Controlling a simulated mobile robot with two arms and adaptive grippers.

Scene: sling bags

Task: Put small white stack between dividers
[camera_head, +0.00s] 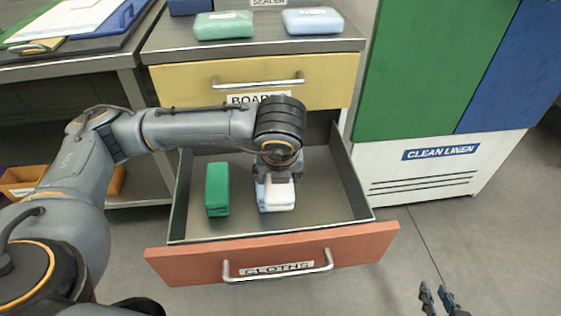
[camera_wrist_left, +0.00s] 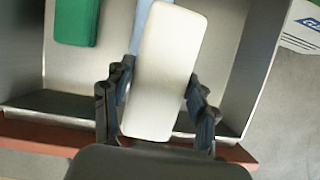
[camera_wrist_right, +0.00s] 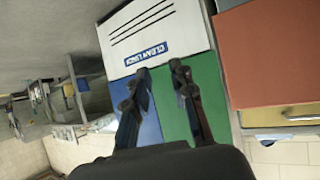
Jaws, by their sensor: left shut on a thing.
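The small white stack (camera_head: 280,194) is in my left gripper (camera_head: 273,182), inside the open drawer labelled CLOTHS (camera_head: 330,208). In the left wrist view the white stack (camera_wrist_left: 163,72) lies between the two fingers of the left gripper (camera_wrist_left: 155,95), which is shut on it. A light blue stack (camera_head: 263,200) shows partly at its left, mostly hidden by the white one. A green stack (camera_head: 217,190) stands further left with bare drawer floor between. I cannot make out separate dividers. My right gripper (camera_head: 440,298) is empty, its fingers apart, outside the drawer at lower right.
Above is a closed yellow drawer (camera_head: 190,82). On the cabinet top lie a green pack (camera_head: 224,25) and a pale blue pack (camera_head: 313,21). A CLEAN LINEN cabinet (camera_head: 440,165) stands at the right. The drawer floor right of the white stack is bare.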

